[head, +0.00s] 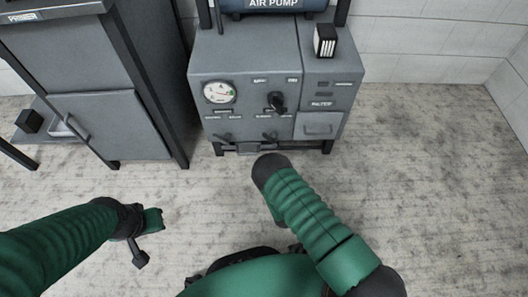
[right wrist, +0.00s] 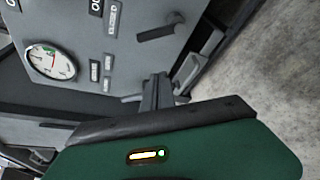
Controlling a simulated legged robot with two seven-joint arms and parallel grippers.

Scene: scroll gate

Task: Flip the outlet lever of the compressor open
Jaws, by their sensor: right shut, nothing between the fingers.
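The grey compressor (head: 247,75) stands against the back wall. Its front has two small low levers, the left one (head: 223,136) and the right one (head: 269,135); the labels are too small to tell which is the outlet. One grey lever (right wrist: 160,27) shows near the top of the right wrist view. My right gripper (right wrist: 157,90) is shut and empty in front of the panel, apart from that lever; in the head view my forearm hides most of it. My left gripper (head: 139,258) hangs low at the left, away from the compressor; its jaws are unclear.
A round gauge (head: 219,92) and a black knob (head: 276,102) are on the panel. A blue air pump (head: 272,4) sits on top. A grey cabinet (head: 105,122) stands at the left. The floor (head: 430,190) at the right is clear.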

